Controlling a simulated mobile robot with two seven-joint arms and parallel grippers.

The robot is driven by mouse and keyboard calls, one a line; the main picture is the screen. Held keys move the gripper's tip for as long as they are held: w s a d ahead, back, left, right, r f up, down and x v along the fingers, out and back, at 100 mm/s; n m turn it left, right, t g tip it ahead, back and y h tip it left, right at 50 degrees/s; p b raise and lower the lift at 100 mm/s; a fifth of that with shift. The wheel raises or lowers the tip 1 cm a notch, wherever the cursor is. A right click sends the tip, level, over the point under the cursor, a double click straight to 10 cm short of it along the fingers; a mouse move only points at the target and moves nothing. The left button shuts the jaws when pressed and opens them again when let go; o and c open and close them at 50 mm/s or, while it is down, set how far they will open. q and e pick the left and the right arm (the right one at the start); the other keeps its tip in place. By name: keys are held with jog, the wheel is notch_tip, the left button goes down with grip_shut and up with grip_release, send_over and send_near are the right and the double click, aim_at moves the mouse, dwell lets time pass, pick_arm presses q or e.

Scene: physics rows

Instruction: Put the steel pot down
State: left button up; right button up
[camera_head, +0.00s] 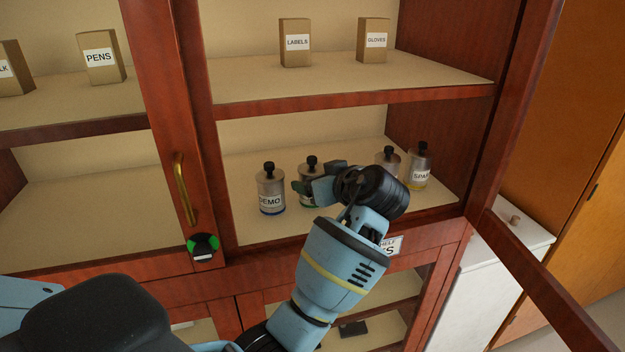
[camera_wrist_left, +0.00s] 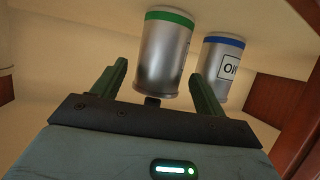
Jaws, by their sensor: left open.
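A steel pot with a green band at its base (camera_head: 312,170) stands upright on the lower open shelf, partly hidden by my gripper. In the left wrist view, which is upside down, this pot (camera_wrist_left: 163,55) is between my fingers, with a visible gap on each side. My left gripper (camera_head: 302,188) is open around or just in front of it; the finger depth is hard to tell. My right gripper is not in view.
The steel DEMO pot with a blue band (camera_head: 271,185) stands close on the left. Two more pots, one (camera_head: 388,158) partly behind my wrist and a yellow-banded one (camera_head: 419,165), stand right. A cabinet post (camera_head: 185,130) and the upper shelf edge (camera_head: 350,103) bound the space.

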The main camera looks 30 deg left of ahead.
pick_arm(q)
jog(key=v, duration=0.9)
jog(key=shift+s+d, duration=0.1)
